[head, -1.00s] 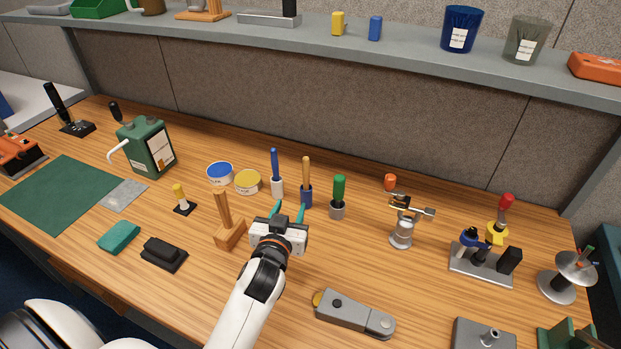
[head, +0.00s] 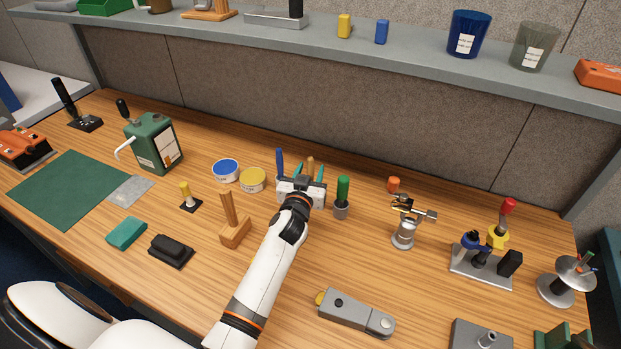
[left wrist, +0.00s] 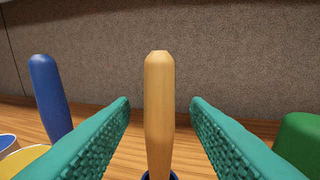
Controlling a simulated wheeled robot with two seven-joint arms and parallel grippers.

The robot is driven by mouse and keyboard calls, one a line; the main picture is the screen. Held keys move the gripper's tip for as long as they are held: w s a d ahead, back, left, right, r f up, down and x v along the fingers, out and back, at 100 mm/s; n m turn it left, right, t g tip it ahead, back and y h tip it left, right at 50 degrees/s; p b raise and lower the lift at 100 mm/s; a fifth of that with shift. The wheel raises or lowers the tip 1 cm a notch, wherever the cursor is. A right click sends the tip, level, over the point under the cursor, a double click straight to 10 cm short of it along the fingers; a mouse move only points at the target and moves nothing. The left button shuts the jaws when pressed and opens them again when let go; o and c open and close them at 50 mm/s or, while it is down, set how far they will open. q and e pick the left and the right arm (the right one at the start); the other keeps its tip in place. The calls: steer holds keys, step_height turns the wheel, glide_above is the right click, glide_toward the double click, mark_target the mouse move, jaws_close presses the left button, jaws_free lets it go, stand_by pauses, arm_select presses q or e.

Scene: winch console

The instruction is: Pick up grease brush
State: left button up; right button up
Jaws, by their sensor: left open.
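A tan wooden-handled tool, which looks like the grease brush (head: 310,161), stands upright on the bench; its blue holder is mostly hidden behind my gripper in the head view. In the left wrist view its handle (left wrist: 159,85) rises between the green fingers, with a gap on each side. My left gripper (head: 309,172) is open around the handle, not shut on it. A blue-handled tool (head: 280,162) stands just left of it, and a green-handled tool (head: 343,188) in a grey holder just right. The bristle end is hidden. My right gripper is not in view.
A blue-lidded tin (head: 226,170) and a yellow-lidded tin (head: 253,179) stand left of the tools. A wooden block with an upright handle (head: 235,232) is nearer the front. A shelf (head: 400,58) overhangs the back.

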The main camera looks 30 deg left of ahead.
arm_select(q)
steer(key=shift+w+a+f, duration=0.15)
steer(key=shift+w, duration=0.45)
jaws_close()
